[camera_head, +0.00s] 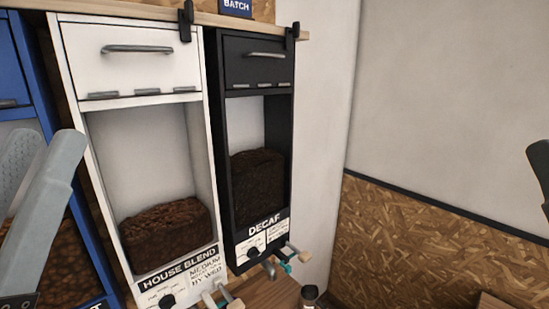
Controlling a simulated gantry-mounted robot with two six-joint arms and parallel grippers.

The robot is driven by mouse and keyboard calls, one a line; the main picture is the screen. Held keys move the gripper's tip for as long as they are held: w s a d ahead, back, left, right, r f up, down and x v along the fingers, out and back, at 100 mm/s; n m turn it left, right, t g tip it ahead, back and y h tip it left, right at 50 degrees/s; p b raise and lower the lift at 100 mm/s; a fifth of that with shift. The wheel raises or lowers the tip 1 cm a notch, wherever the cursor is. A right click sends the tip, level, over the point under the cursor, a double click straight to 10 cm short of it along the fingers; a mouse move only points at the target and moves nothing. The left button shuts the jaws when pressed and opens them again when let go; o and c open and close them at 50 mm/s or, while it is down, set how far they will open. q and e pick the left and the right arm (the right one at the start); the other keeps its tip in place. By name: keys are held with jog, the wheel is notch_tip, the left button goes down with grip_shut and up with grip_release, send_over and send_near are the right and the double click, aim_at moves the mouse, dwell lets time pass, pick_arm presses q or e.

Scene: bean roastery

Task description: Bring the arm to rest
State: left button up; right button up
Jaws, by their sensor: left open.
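My left gripper (46,150) is at the left edge of the head view. Its two grey fingers point up, stand apart and hold nothing. It is in front of the blue dispenser (22,66) and left of the white House Blend dispenser (75,62). No contact with either shows. The black Decaf dispenser (284,150) stands right of the white one. My right gripper cannot be made out.
Dark beans fill the lower bins of the white and black dispensers. Spouts with wooden handles (297,252) stick out below, above a dark-topped jar (310,292). A dark cut-off shape (541,170) shows at the right edge. Open space lies before the right wall.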

notch_tip(320, 180, up, 13)
jog(key=p, duration=1.1)
jog(key=shift+r, duration=0.15)
